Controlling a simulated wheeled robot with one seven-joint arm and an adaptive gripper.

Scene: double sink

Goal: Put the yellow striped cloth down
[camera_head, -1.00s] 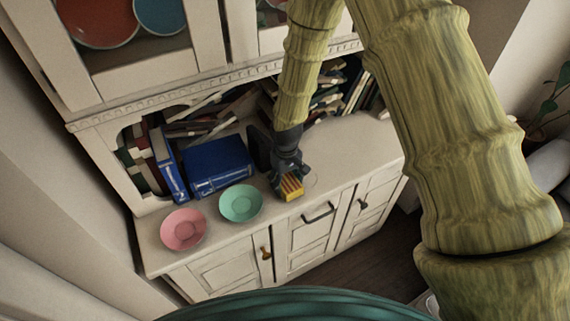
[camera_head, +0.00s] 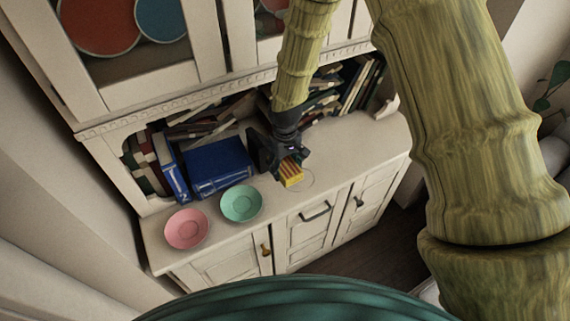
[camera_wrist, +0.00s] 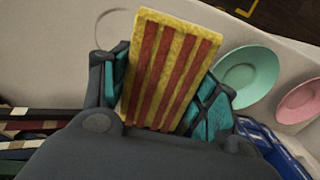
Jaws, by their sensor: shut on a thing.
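The yellow striped cloth (camera_head: 291,174), a flat yellow block with red stripes, is held in my gripper (camera_head: 284,157) over the white cabinet top (camera_head: 335,153). In the wrist view the cloth (camera_wrist: 168,72) stands out between the two teal-padded fingers of my gripper (camera_wrist: 163,95), which are shut on its sides. I cannot tell whether the cloth touches the surface. A thin ring outline (camera_head: 307,179) on the cabinet top lies just right of the cloth.
A green saucer (camera_head: 241,203) and a pink saucer (camera_head: 187,228) stand left of my gripper. A blue box-like book (camera_head: 217,166) and shelved books (camera_head: 362,84) are behind. The cabinet's front edge is close; the top to the right is clear.

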